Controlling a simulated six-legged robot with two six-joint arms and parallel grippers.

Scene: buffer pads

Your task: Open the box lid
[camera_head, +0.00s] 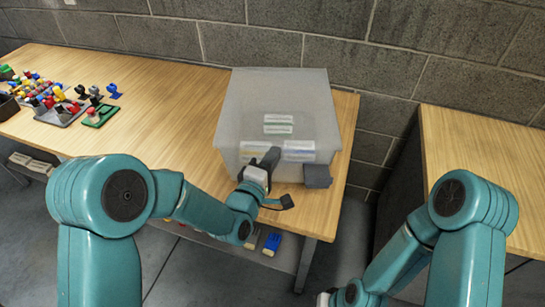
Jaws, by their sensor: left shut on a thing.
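The box (283,100) is pale and translucent, with small labels on its front, and stands on the wooden table against the wall. Its lid looks closed, but its edge is hard to make out. My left gripper (268,163) is at the box's lower front, shut on a dark grey latch-like piece (271,156) that it partly hides. A similar dark grey piece (317,175) sits at the front right of the box, apart from the gripper. Only a small part of my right gripper (325,299) shows at the bottom edge, away from the box; its fingers cannot be made out.
The wooden table (165,95) has clear room left of the box. A second wooden table (480,165) stands at right, across a gap. Yellow and blue items (271,244) show below.

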